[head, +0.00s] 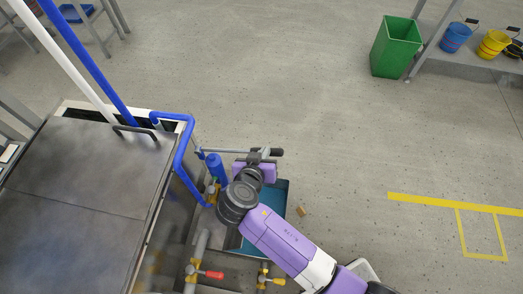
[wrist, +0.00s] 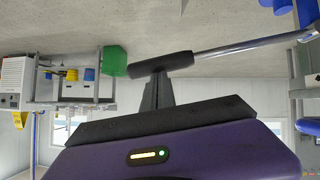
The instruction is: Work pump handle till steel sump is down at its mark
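A large steel tank with a grey lid (head: 75,200), which looks like the steel sump, fills the left of the head view. Its level and mark do not show. Beside it stands a blue hand pump (head: 216,168) with a steel lever, the pump handle (head: 225,151), running right to a black grip. My gripper (head: 262,155) is at the grip end. In the wrist view the dark fingers (wrist: 157,88) meet the black grip (wrist: 162,65) and look shut on it; the steel rod (wrist: 250,44) runs off right. The far finger is mostly hidden.
A blue tray (head: 278,196) lies on the floor under my arm. Red-handled (head: 212,274) and yellow-handled (head: 276,281) valves sit below the pump. Blue pipe (head: 180,150) bends over the tank's edge.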

